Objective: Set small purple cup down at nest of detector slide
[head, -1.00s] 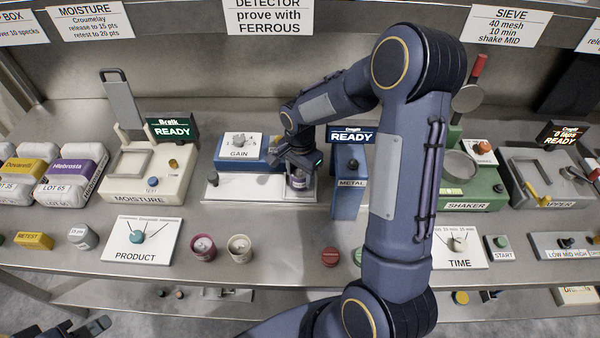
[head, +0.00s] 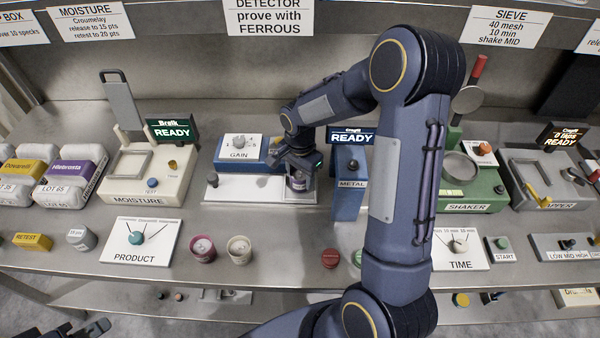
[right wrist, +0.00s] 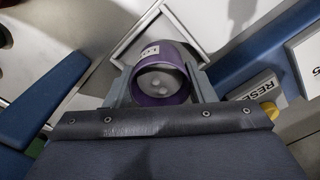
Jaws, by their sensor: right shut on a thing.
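The small purple cup (head: 299,182) is in my right gripper (head: 298,170), over the right end of the white detector slide (head: 245,190). A thin square metal frame, which looks like the nest (right wrist: 128,42), shows behind the cup. Whether the cup touches the slide surface is hidden. Part of my left gripper (head: 85,329) shows at the bottom left edge, away from the slide; its opening is unclear.
The blue detector post (head: 348,190) labelled METAL stands close right of the cup. The GAIN block (head: 240,147) stands behind the slide. A maroon cup (head: 203,249) and a beige cup (head: 239,248) stand in front. The PRODUCT dial panel (head: 141,242) is front left.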

